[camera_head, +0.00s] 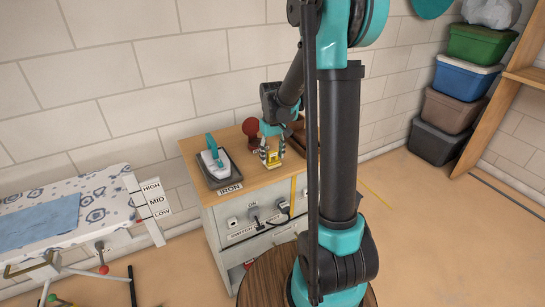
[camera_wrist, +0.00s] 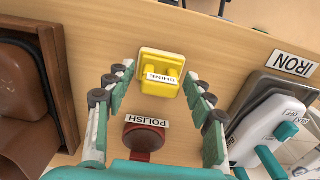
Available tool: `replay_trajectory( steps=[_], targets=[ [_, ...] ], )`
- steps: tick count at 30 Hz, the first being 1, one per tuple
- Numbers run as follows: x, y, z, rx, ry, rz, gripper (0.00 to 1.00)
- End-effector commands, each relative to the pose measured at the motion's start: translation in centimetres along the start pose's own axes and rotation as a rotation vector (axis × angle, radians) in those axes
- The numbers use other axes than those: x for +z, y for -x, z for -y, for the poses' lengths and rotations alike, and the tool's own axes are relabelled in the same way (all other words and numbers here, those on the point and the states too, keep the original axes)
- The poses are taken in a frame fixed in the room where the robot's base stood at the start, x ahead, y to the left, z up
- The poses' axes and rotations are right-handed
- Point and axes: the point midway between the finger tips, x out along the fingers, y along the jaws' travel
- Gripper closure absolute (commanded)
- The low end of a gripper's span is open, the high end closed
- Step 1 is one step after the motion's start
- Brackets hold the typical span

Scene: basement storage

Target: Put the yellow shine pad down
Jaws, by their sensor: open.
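The yellow shine pad (camera_wrist: 160,72) sits on the wooden top of the cabinet, with a small white label on it. In the head view the yellow pad (camera_head: 272,159) shows low between the fingers of my gripper (camera_head: 271,150). In the wrist view my gripper (camera_wrist: 160,98) is open, with its fingers on either side and a visible gap to the pad. Nothing is held between the fingers.
A dark red object labelled POLISH (camera_wrist: 146,137) stands close by. The iron (camera_head: 213,158) rests on its dark tray at the left of the cabinet top (camera_head: 240,187). A brown framed item (camera_wrist: 62,65) lies on the other side. An ironing board (camera_head: 95,205) is at the left.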

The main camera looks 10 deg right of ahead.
Motion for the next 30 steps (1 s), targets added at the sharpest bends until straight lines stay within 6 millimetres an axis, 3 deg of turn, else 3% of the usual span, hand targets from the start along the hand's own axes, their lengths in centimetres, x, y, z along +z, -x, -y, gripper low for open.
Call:
replay_trajectory(
  steps=[12,18,25,30],
  targets=[
    [0.1,7.7,0.0,0.0,0.0,0.0,0.46],
    [0.0,10.4,0.0,0.0,0.0,0.0,0.46],
    [1.2,11.0,0.1,0.004,-0.015,-0.016,0.46],
    [6.3,8.7,0.4,0.02,-0.086,-0.096,0.46]
  ],
)
